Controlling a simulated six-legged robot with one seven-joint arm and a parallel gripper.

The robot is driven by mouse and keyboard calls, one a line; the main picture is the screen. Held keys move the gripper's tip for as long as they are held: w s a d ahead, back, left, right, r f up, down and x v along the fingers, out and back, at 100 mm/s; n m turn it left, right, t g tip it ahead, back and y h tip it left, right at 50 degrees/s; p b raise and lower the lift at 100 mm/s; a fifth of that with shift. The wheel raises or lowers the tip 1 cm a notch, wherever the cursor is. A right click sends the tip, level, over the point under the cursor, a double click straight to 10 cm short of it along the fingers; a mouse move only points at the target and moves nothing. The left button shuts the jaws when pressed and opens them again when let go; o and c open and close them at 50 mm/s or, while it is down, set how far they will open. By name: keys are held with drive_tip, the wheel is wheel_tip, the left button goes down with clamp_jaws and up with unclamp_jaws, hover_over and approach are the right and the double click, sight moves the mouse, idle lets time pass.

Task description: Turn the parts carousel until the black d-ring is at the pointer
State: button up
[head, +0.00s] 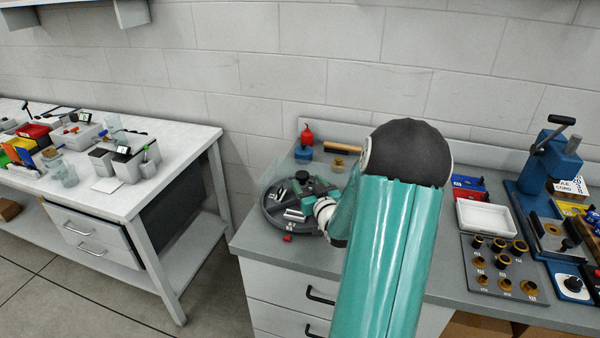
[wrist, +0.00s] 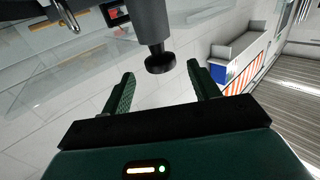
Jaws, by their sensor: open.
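The parts carousel (head: 272,213) is a round dark grey tray on the bench, with metal parts and a black centre knob (head: 302,176). A small red piece (head: 287,238), perhaps the pointer, sits at its front edge. My arm and wrist cover its right side. My gripper (wrist: 162,72) is open in the wrist view. A black-tipped grey post (wrist: 158,55), apparently a carousel knob, shows between and beyond the fingertips; I cannot tell if they touch it. I cannot pick out the black d-ring or tell which part is at the pointer.
Right of my arm are a white tray (head: 486,218), a rack of brass pieces (head: 486,277) and a blue press (head: 550,165). A cluttered table (head: 150,198) stands left, across a gap.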

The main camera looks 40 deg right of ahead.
sight(300, 171)
drive_tip(key=x, duration=0.6)
drive_tip(key=shift+w, duration=0.3)
clamp_jaws()
drive_tip(key=shift+d, duration=0.1)
